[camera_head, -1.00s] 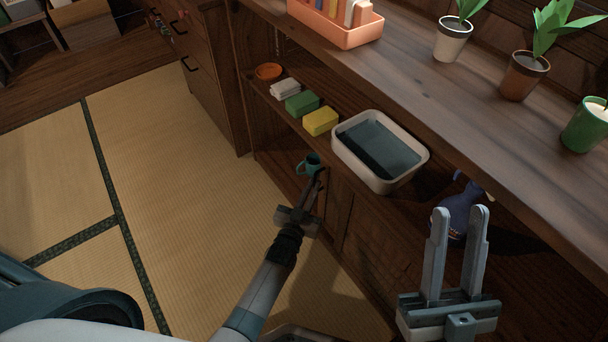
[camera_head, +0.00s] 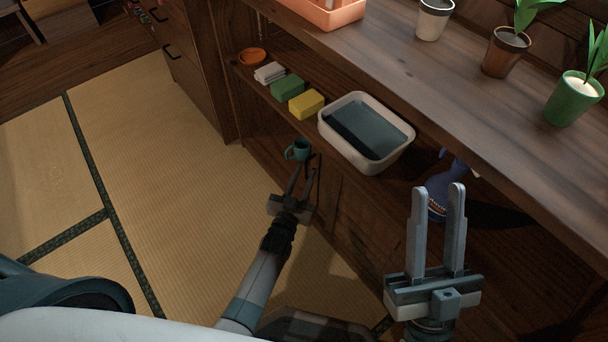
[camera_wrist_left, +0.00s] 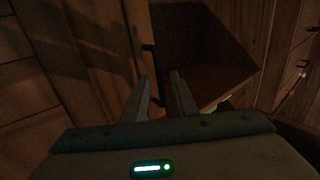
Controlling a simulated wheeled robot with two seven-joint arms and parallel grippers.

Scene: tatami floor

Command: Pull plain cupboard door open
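The plain cupboard door (camera_wrist_left: 105,45) fills the middle left of the left wrist view, with a slim black handle (camera_wrist_left: 149,48) near its edge. In the head view the cupboard front (camera_head: 328,195) stands below the shelf. My left gripper (camera_head: 302,176) is low in front of it, fingers apart. In the left wrist view its fingers (camera_wrist_left: 161,88) point at the handle's area; the dark bar shows partly between them, and I cannot tell whether they touch it. My right gripper (camera_head: 438,190) is open and empty, in front of the shelf.
A teal mug (camera_head: 298,149) stands close beyond my left fingertips. A grey-white basin (camera_head: 405,150), yellow sponge (camera_head: 307,104) and green sponge (camera_head: 288,88) sit on the shelf. A blue bottle (camera_head: 438,207) is behind my right gripper. Tatami floor (camera_head: 170,180) is clear on the left.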

